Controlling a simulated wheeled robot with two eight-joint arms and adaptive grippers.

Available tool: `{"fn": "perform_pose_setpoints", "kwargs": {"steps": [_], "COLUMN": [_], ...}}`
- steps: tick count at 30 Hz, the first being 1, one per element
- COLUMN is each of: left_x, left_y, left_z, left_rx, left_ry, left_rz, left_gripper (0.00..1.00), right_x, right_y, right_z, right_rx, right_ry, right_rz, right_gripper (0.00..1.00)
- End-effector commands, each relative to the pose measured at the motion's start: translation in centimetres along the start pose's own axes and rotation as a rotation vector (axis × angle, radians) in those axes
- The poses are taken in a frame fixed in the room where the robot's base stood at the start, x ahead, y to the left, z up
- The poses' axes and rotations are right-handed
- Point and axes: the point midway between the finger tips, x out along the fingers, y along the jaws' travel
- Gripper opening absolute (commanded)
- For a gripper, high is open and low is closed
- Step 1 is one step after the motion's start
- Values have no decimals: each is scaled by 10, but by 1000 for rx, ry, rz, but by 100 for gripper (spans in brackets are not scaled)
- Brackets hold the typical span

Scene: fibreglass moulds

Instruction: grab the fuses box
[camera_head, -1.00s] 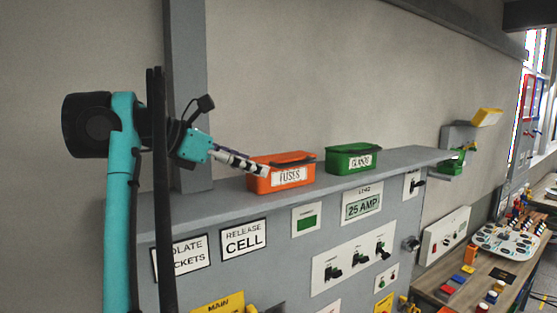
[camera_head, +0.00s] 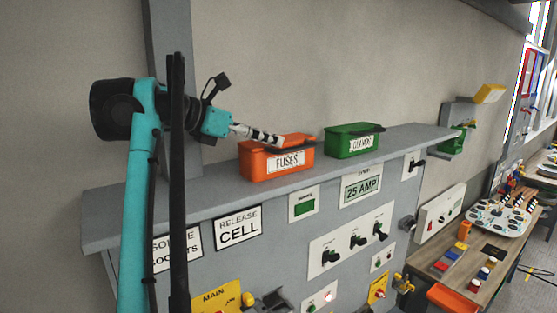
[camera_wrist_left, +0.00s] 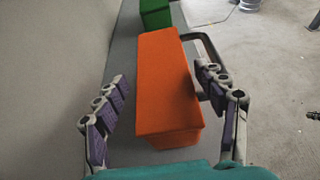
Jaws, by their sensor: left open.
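The orange fuses box (camera_head: 277,158), with a white "FUSES" label on its front, sits on the grey shelf on top of the panel. My left gripper (camera_head: 266,136) reaches from the left to the top of its left end. In the left wrist view the orange box (camera_wrist_left: 163,85) lies between the two open fingers. There is a clear gap on the left finger's side. The right finger is close to the box's right edge, by a dark handle-like loop (camera_wrist_left: 210,50); I cannot tell if it touches.
A green box (camera_head: 352,142) labelled "GLANDS" stands to the right on the same shelf (camera_head: 210,195); the wall is close behind. Switches and signs cover the panel below. A wooden workbench (camera_head: 462,262) with coloured parts stands at the lower right.

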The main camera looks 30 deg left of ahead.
Motion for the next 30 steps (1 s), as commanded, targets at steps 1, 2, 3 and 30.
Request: {"fn": "perform_pose_setpoints", "kwargs": {"steps": [1, 2, 3, 30], "left_x": [6, 11, 18, 47], "left_y": [-2, -2, -4, -3], "left_z": [2, 2, 2, 0], "left_rx": [2, 2, 2, 0], "left_ry": [0, 0, 0, 0], "left_rz": [-3, -3, -4, 0], "left_gripper": [71, 71, 71, 19], "right_x": [-2, -4, -5, -9], "right_y": [0, 0, 0, 0], "right_z": [-2, -2, -4, -7], "right_rx": [0, 0, 0, 0], "right_ry": [0, 0, 0, 0], "right_rz": [0, 0, 0, 0], "right_gripper": [0, 0, 0, 0]}}
